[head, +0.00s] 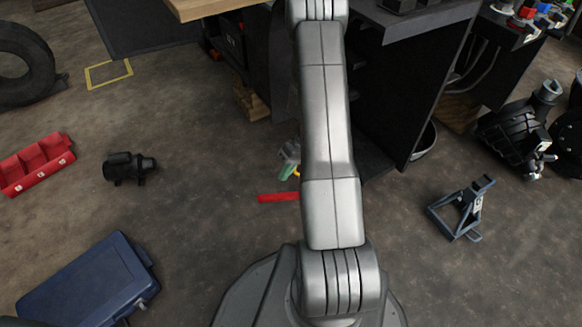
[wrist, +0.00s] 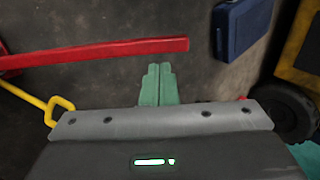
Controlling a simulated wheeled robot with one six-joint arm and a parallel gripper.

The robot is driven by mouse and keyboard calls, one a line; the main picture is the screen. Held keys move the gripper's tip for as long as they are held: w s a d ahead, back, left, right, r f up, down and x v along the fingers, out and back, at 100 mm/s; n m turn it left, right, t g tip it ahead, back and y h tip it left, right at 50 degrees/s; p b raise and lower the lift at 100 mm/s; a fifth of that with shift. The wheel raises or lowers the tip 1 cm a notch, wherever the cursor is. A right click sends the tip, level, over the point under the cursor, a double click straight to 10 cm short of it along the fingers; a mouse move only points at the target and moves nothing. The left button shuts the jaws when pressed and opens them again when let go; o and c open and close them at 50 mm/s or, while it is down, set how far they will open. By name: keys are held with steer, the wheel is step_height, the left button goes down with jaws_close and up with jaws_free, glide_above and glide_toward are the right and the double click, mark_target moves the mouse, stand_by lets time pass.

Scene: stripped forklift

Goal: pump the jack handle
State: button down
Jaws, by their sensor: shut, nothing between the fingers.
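A red bar (wrist: 120,50), which looks like the jack handle, runs across the upper left of the wrist view and ends in free air near the middle. In the head view a short piece of the red bar (head: 277,198) shows left of my arm; the rest is hidden behind the arm. My gripper (wrist: 158,72) has its teal fingers shut together with nothing between them. The fingertips lie just below the bar in the wrist picture; I cannot tell whether they touch it. A bit of my gripper shows beside the arm in the head view. The jack body is not clearly seen.
A yellow hook (wrist: 60,103) is at left in the wrist view. A blue case (head: 90,285), a black motor (head: 130,168) and a red bin (head: 38,165) lie on the floor at left. A jack stand (head: 462,210) stands at right. Dark forklift panels (head: 410,90) rise behind my arm.

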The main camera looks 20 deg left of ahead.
mark_target(271, 196)
steer(key=b+x, duration=0.2)
steer(key=x, duration=0.5)
steer(key=shift+s+a+f, duration=0.1)
steer(key=shift+s+f, duration=0.05)
steer(key=shift+f, duration=0.1)
steer(key=shift+a, duration=0.1)
